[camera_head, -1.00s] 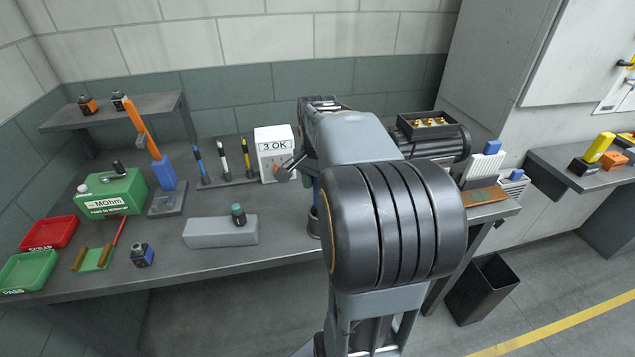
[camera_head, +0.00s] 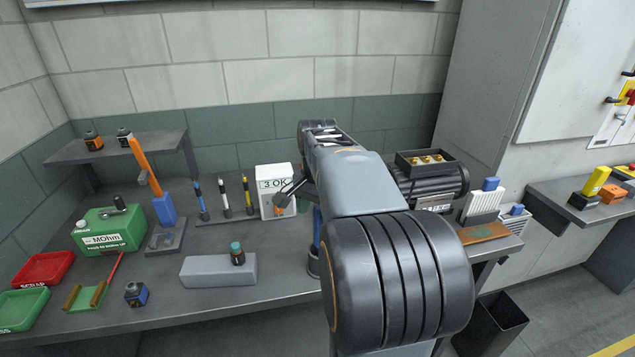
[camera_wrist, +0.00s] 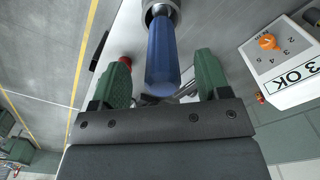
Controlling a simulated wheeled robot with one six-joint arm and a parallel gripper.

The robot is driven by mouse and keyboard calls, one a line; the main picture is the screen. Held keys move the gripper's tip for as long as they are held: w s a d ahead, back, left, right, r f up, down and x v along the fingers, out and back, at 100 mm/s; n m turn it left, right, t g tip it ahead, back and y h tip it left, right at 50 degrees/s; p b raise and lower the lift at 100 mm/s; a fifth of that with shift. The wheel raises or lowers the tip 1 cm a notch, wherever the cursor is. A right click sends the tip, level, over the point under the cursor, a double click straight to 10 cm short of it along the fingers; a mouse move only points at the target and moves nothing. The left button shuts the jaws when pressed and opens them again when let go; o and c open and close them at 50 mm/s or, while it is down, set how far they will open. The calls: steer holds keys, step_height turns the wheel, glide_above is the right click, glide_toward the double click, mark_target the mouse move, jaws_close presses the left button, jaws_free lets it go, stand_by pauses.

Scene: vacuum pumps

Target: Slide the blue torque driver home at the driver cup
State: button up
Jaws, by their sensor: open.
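The blue torque driver (camera_wrist: 162,55) shows in the wrist view between the two green fingers of my gripper (camera_wrist: 164,78). The gripper is open, with a gap visible on each side of the handle. The driver's far end is in the round grey driver cup (camera_wrist: 160,9) at the top of the view. How deep it sits cannot be told. In the head view a strip of the blue driver (camera_head: 317,226) stands upright in the dark cup (camera_head: 312,262) at the bench's front edge, partly hidden by my arm. My gripper is mostly hidden there.
A white box marked "3 OK" (camera_head: 275,181) stands close behind the cup, left of my arm. A dark pump (camera_head: 436,187) is at the right. Several slim drivers stand in a rack behind.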

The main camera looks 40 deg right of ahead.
step_height(320, 180, up, 10)
steer(key=shift+p, duration=0.4)
stand_by(0.7)
steer(key=s+a+f+n+t, duration=0.2)
steer(key=s+a+f+n, duration=0.1)
steer(key=a+f+n, duration=0.4)
steer(key=s+a+f+n+t, duration=0.1)
steer(key=s+a+f+n, duration=0.2)
steer(key=a+f+n, duration=0.4)
steer(key=a+f, duration=0.2)
steer(key=a, duration=0.1)
steer(key=shift+s+a+t, duration=0.3)
steer(key=shift+a+t, duration=0.05)
steer(key=shift+t, duration=0.05)
